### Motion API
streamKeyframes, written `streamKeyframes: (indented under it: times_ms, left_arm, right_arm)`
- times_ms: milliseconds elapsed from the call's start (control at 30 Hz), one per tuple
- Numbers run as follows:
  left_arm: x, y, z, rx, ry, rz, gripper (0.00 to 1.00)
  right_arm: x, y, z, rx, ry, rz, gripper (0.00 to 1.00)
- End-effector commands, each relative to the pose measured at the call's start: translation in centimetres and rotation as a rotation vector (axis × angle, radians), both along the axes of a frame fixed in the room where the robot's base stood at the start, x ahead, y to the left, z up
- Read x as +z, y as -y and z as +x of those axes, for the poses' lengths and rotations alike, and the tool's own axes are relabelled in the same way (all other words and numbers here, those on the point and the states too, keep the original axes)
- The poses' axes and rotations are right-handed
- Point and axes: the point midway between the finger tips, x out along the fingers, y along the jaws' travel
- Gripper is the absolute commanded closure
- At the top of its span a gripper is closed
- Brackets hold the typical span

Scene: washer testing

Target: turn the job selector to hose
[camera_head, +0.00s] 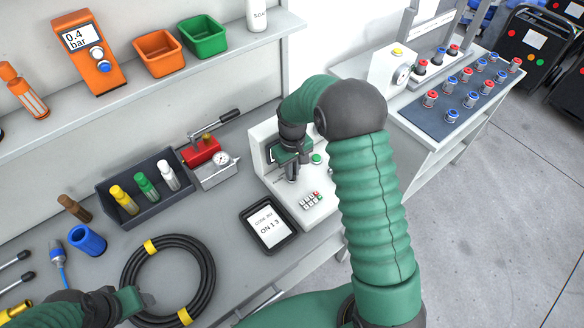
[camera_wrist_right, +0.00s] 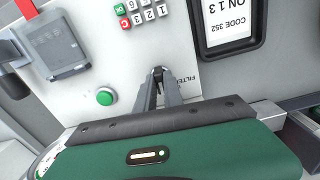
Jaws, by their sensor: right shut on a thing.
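The white test unit (camera_head: 262,150) stands on the bench. My right gripper (camera_head: 292,178) reaches down to its panel; in the right wrist view its fingers (camera_wrist_right: 158,84) are shut on a small dark thing, which I take to be the job selector knob (camera_wrist_right: 158,70). The fingers hide most of it, so I cannot read its pointer. A "FILTER" label shows right beside the fingers; no "hose" label is readable. My left gripper (camera_head: 144,299) is low at the left, above the bench by the coiled hose (camera_head: 207,262); its jaw opening is unclear.
The panel also has a green button (camera_wrist_right: 106,96) and a keypad (camera_wrist_right: 140,14). A dark tray (camera_head: 152,212) with bottles and a red pump (camera_head: 203,152) stand left of the unit.

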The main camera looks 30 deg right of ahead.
Motion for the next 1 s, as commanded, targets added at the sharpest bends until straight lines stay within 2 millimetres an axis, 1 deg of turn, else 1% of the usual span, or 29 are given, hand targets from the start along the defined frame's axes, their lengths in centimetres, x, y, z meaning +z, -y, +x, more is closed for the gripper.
streamKeyframes:
  times_ms: [33,200,433,633,1000]
  left_arm:
    - [0.34,0.0,0.0,0.0,0.0,0.0,0.41]
    - [0.77,0.0,0.0,0.0,0.0,0.0,0.41]
    - [1.1,0.0,0.0,0.0,0.0,0.0,0.41]
    - [1.19,0.0,0.0,0.0,0.0,0.0,0.41]
    - [1.18,0.0,0.0,0.0,0.0,0.0,0.41]
  right_arm:
    - [-0.02,0.01,-0.31,-0.034,-0.01,0.0,1.0]
    - [-0.1,-0.08,-0.31,-0.147,-0.009,0.0,1.0]
    - [-0.16,-0.15,-0.32,-0.246,-0.01,0.0,1.0]
    - [-0.23,-0.19,-0.33,-0.279,-0.01,0.0,1.0]
    - [-0.3,-0.23,-0.36,-0.282,-0.012,0.001,1.0]
